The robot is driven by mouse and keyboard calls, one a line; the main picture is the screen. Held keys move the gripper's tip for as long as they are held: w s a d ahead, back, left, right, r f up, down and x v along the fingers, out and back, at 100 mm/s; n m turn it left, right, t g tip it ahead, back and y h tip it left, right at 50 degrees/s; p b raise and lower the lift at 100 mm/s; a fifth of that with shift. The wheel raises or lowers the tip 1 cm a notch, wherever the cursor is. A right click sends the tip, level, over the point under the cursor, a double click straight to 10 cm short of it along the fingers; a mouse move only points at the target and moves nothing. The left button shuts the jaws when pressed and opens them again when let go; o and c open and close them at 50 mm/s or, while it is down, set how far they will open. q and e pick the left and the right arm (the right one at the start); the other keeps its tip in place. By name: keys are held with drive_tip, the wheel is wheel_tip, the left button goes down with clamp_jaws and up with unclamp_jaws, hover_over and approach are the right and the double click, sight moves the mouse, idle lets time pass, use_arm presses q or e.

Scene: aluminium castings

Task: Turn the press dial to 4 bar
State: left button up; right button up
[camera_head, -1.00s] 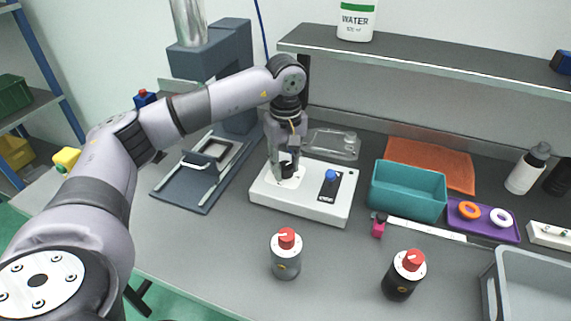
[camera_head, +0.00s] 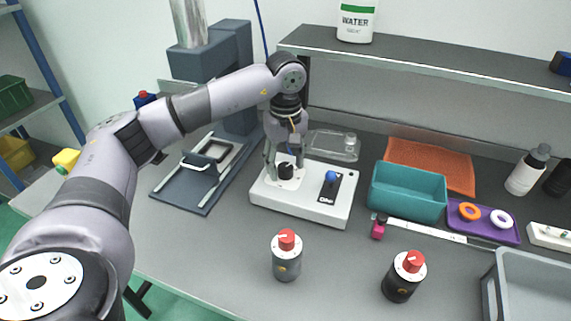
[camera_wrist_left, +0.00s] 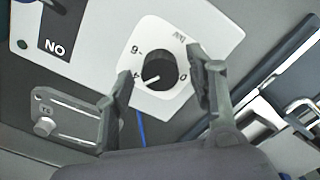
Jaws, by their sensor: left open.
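The press dial (camera_head: 286,171) is a black knob on the white control box (camera_head: 317,209). In the left wrist view the dial (camera_wrist_left: 161,67) sits on a pale plate (camera_wrist_left: 190,35) with marks for 0, 4, 6 and "bar". Its white pointer line faces the lower left, close to the 4, perhaps slightly off it. My left gripper (camera_head: 284,166) is open above the dial. In the wrist view its fingers (camera_wrist_left: 160,83) stand on either side of the knob, with gaps visible. My right gripper does not show.
A blue-topped switch (camera_head: 331,177) is on the box's right half. A grey press (camera_head: 190,180) stands left. A clear tray (camera_head: 334,146) lies behind, a teal bin (camera_head: 407,204) to the right. Two red-capped cylinders (camera_head: 286,262) (camera_head: 402,285) stand in front.

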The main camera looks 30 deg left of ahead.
sight(286, 167)
use_arm(q)
wheel_tip(286, 167, up, 11)
drive_tip(key=shift+r, duration=0.15)
idle(0.6)
